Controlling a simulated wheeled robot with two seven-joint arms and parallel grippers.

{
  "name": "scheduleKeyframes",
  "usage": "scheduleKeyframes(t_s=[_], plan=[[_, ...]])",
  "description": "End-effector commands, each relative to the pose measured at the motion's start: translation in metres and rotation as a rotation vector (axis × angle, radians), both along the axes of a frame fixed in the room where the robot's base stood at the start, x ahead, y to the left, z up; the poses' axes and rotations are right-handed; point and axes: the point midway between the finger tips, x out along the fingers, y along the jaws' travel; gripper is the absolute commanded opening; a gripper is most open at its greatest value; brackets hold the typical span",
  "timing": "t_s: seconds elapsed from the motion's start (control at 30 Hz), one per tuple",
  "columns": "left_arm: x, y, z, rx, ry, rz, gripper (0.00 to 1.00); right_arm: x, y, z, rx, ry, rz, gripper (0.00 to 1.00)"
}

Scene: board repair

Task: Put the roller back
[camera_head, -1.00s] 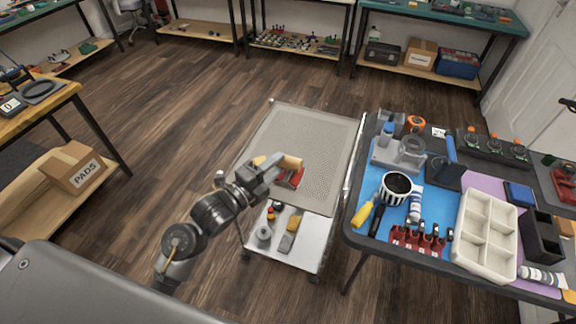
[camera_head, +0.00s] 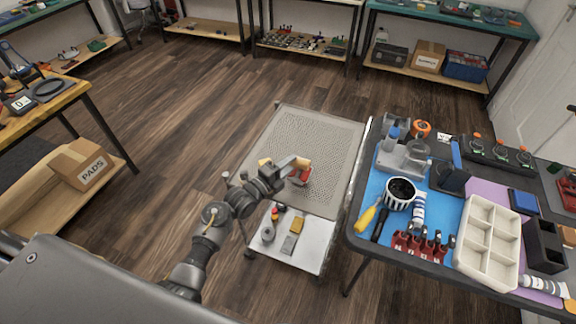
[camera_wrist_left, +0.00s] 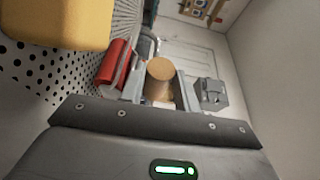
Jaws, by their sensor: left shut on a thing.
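My left gripper (camera_head: 292,168) is over the perforated top of the cart (camera_head: 325,135). In the left wrist view, the gripper (camera_wrist_left: 160,95) is shut on a tan wooden cylinder (camera_wrist_left: 160,75), which looks like the roller's handle. A red part with a grey edge (camera_wrist_left: 115,62) shows just left of the fingers. It also shows as a small red thing (camera_head: 303,178) beside the gripper in the head view. I cannot tell whether the red part belongs to the roller. The fingers hide part of what is held. My right gripper is not in view.
A yellow block (camera_wrist_left: 60,20) is close by in the left wrist view. The cart's lower shelf (camera_head: 315,235) holds several small items.

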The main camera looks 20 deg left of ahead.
Motion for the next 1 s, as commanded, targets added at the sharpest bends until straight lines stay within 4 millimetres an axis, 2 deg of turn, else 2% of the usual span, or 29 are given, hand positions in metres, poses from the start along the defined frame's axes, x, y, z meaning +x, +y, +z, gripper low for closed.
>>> scheduleKeyframes(t_s=[0.33, 0.87, 0.9, 1.0], plan=[[0.001, 0.000, -0.007, 0.000, -0.005, 0.001, 0.03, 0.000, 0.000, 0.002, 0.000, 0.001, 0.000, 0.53], [-0.001, 0.001, -0.023, 0.003, 0.005, 0.001, 0.03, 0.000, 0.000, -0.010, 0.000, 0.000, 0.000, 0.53], [-0.001, 0.001, -0.025, 0.004, 0.008, 0.001, 0.35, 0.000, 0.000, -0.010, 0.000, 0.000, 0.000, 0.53], [-0.002, 0.001, -0.026, 0.004, 0.010, 0.001, 0.48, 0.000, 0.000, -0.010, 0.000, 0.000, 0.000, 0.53]])
